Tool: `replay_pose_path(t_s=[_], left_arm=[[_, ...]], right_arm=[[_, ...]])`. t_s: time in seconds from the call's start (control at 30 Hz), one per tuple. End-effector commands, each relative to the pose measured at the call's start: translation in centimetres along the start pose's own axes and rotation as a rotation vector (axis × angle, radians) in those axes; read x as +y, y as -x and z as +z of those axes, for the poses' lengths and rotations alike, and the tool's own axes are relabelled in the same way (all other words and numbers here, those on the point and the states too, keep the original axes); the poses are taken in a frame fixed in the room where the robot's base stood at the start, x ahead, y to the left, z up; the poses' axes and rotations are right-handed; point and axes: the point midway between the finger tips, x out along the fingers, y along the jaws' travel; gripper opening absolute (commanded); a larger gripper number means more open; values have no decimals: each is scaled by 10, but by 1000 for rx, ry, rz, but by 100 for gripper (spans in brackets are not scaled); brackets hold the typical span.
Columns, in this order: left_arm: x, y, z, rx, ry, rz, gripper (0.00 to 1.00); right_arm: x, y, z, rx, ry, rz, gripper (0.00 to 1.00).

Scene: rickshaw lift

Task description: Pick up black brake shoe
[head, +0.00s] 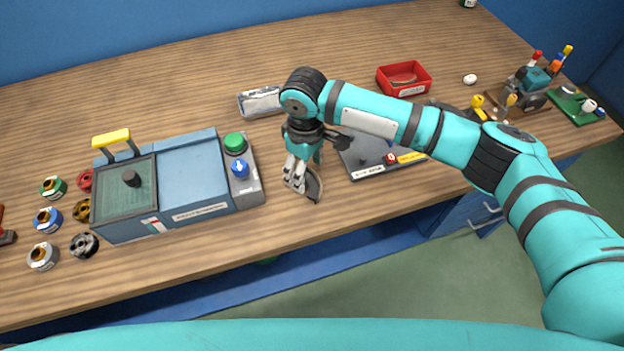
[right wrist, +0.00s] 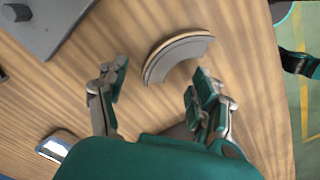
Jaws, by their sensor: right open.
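The black brake shoe (head: 315,188) is a curved piece on the wooden table near its front edge, partly covered by my right gripper in the head view. In the right wrist view the brake shoe (right wrist: 178,52) is a dark grey arc with a tan edge, just ahead of the fingertips. My right gripper (head: 304,174) points down above the shoe. In its wrist view the right gripper (right wrist: 160,78) is open, its fingers spread to either side of the arc's near end, with nothing between them.
A blue-grey machine (head: 195,178) with a green button stands to the left, with several coloured round parts beside it. A dark tray (head: 368,172) lies close on the right. A red bin (head: 404,80) and a silver tray (head: 261,103) are behind.

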Motion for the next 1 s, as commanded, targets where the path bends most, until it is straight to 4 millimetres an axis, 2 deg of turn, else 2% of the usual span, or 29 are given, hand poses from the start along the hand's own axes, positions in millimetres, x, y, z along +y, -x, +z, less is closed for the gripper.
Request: replay_pose_path(t_s=[0.13, 0.37, 0.9, 1.0], left_arm=[[2, 3, 14, -22, 1, 3, 75], [2, 2, 17, -27, 1, 3, 75], [1, 2, 6, -8, 2, 1, 75], [1, 2, 6, -9, 2, 1, 75]], right_arm=[[0, -15, 0, 1, 0, 0, 66], [0, -17, 0, 2, 0, 1, 66], [0, -17, 0, 2, 0, 1, 0], [0, -16, 0, 2, 0, 1, 0]])
